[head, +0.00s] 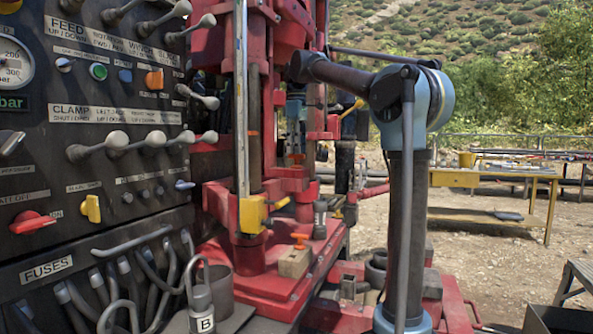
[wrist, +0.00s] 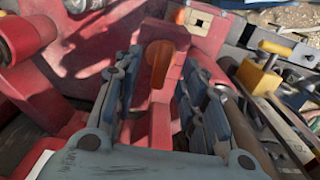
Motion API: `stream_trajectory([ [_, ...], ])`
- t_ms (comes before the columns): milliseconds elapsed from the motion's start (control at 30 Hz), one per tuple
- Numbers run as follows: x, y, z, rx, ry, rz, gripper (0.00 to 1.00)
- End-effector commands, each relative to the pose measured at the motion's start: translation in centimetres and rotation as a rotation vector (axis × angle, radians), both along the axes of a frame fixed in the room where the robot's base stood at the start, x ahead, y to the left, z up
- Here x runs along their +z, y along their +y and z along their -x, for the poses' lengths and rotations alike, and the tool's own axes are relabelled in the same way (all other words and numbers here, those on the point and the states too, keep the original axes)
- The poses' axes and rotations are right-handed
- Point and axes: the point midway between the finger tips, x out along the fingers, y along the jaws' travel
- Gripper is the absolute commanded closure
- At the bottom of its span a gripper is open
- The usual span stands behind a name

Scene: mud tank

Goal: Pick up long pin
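In the wrist view an orange-handled pin (wrist: 158,62), which looks like the long pin, stands between the two fingertips of my gripper (wrist: 163,75). The fingers are apart, with gaps to the pin on both sides. In the head view the orange pin top (head: 297,156) shows at the red machine, just below my gripper (head: 294,138). The pin's lower part is hidden in the red structure. A second orange-handled pin (head: 300,239) stands in a wooden block (head: 294,263) on the red base. The block also shows in the wrist view (wrist: 201,22).
A black control panel (head: 110,115) with levers fills the left. A chrome column (head: 241,100) and a yellow block (head: 252,214) stand near my gripper. A yellow table (head: 490,180) stands on open gravel at the right.

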Motion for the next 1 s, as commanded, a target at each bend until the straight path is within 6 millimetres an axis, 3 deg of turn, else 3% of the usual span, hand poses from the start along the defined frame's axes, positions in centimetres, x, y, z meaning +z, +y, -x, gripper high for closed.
stream_trajectory([
  [200, -2.3, 0.0, 0.1, 0.0, 0.0, 0.0, 0.62],
  [467, -2.5, 0.0, 0.1, 0.0, 0.0, 0.0, 0.62],
  [500, -2.5, 0.0, 0.1, 0.0, 0.0, 0.0, 0.64],
  [667, -2.5, 0.0, 0.1, 0.0, 0.0, 0.0, 1.0],
  [1000, -2.4, 0.0, 0.1, 0.0, 0.0, 0.0, 1.0],
])
